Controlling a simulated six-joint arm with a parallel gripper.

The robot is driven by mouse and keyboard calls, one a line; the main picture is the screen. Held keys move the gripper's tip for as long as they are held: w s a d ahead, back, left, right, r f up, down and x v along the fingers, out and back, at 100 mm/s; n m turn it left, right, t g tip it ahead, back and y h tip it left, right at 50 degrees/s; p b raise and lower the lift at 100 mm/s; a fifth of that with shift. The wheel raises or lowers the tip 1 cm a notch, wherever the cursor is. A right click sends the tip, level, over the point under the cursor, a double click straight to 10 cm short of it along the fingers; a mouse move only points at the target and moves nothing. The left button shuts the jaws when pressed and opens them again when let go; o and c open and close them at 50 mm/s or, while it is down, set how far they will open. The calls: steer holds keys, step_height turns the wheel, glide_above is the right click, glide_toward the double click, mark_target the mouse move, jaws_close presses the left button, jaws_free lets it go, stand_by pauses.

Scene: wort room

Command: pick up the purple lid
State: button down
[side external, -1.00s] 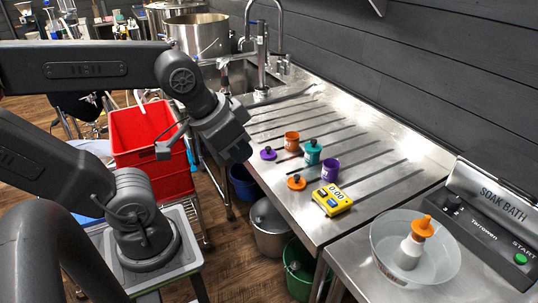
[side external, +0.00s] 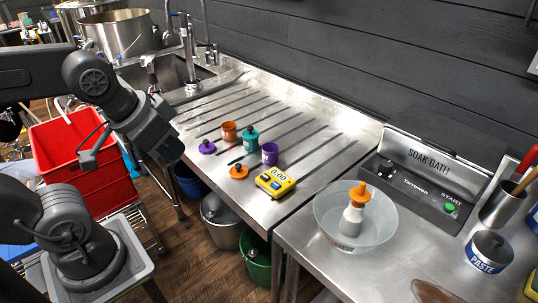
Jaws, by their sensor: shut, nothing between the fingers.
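The purple lid (side external: 207,147), with a dark knob, lies flat on the ribbed steel drainboard (side external: 330,132), near its front edge. It is beside and apart from the orange pot (side external: 229,131). My gripper (side external: 170,155) is shut and empty, pointing down to the left of the lid, apart from it in the picture. Its fingertips are small and dark, hard to make out. The teal pot (side external: 251,139) has a dark-knobbed teal top. The purple pot (side external: 270,154) stands to its right. An orange lid (side external: 239,172) lies in front of them.
A yellow timer (side external: 275,182) lies right of the orange lid. The sink (side external: 170,78) is behind left. A clear bowl (side external: 385,238) holding a white bottle with an orange top stands right, by the soak bath unit (side external: 425,180). Red crates (side external: 70,145) stand left. The drainboard's back is clear.

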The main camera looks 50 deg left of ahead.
steer(key=c, duration=1.8)
jaws_free()
steer(key=o, duration=1.7)
steer(key=shift+c, duration=0.2)
steer(key=n+g, duration=0.6)
steer(key=n, duration=1.4)
glide_above(207, 141)
step_height(207, 141, down, 12)
steer(key=f, duration=0.7)
steer(key=shift+a+f, duration=0.25)
steer(key=shift+a, duration=0.15)
steer(key=shift+d+f, duration=0.2)
steer(key=shift+f, duration=1.35)
steer(key=shift+d+f, duration=0.15)
steer(key=shift+f, duration=1.35)
